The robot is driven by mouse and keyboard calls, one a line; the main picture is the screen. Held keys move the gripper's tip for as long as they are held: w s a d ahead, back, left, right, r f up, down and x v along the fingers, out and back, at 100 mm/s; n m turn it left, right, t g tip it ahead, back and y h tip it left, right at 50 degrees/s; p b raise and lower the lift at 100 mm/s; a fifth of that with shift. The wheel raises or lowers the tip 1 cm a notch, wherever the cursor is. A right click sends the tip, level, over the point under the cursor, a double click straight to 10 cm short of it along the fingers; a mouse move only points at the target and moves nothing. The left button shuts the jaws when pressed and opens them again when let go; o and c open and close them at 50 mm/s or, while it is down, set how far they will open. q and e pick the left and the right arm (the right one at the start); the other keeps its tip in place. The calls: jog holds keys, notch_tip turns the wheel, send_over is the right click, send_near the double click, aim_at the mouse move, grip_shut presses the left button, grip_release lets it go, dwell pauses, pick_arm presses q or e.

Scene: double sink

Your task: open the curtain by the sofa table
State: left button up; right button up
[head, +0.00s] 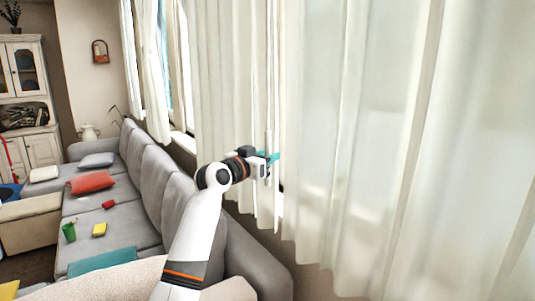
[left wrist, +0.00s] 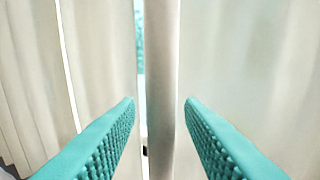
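The cream curtain hangs in two panels, a left panel (head: 225,75) and a wide right panel (head: 370,120), with a narrow gap between them. My left gripper (head: 274,159) is at this gap, at about mid-height of the curtain. In the left wrist view its two teal fingers (left wrist: 158,103) are apart. A pale vertical strip (left wrist: 163,70), a curtain edge or a rod, stands between them; I see no finger pressing on it. A sliver of bright window shows beside the strip. My right gripper is not in view. I cannot make out a sofa table.
A grey sofa (head: 155,165) with a red cushion (head: 90,181) and small objects stands left of my arm, along the window wall. Another curtain (head: 150,60) hangs farther back. A white cabinet (head: 25,75) is at the far left.

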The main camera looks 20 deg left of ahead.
pick_arm(q)
jog(key=shift+w+d, duration=0.1)
jog(key=shift+w, duration=0.15)
grip_shut()
jog(key=shift+s, duration=0.1)
